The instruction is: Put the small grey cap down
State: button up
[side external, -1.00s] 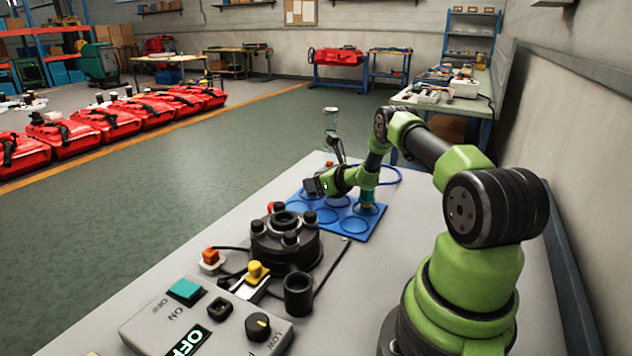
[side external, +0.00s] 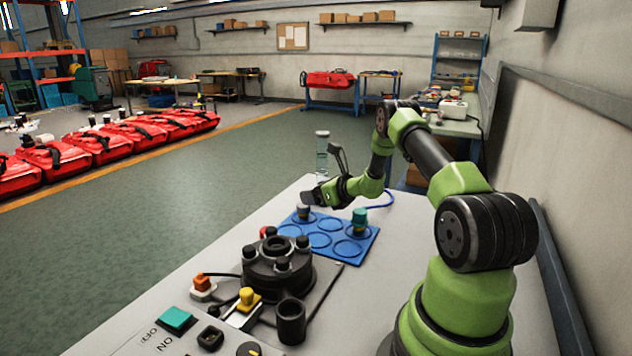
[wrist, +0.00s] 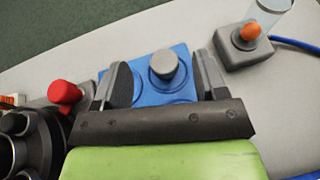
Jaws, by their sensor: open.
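The small grey cap (side external: 303,211) stands upright on the far left part of the blue mat (side external: 320,240), which is marked with rings. In the wrist view the cap (wrist: 164,66) sits within a ring, between my two fingers and clear of both. My gripper (wrist: 164,80) is open, with a gap on each side of the cap. In the side view my gripper (side external: 309,198) is just above the cap and partly hides its top.
A teal-topped piece (side external: 359,221) stands on the mat's right side. A black round housing (side external: 277,265) and red knob (wrist: 65,92) are left of the mat. Several mat rings are empty.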

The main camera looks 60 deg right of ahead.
jog(key=w+a+r+n+g+y, duration=0.1)
jog(key=a+r+n+g+y, duration=0.2)
jog(key=a+r+n+y, duration=1.05)
jog(key=s+a+r+n+g+h, duration=0.25)
jog(key=s+a+r+n, duration=0.3)
jog(key=a, duration=0.45)
jog(key=s+a+r+n+g+h, duration=0.1)
jog(key=s+a+r+n+h, duration=0.35)
jog(key=a, duration=0.55)
jog(key=s+a+n+h, duration=0.2)
jog(key=s+n, duration=0.8)
jog(key=s, duration=0.2)
jog(key=shift+a+n, duration=0.2)
jog(key=shift+n, duration=0.15)
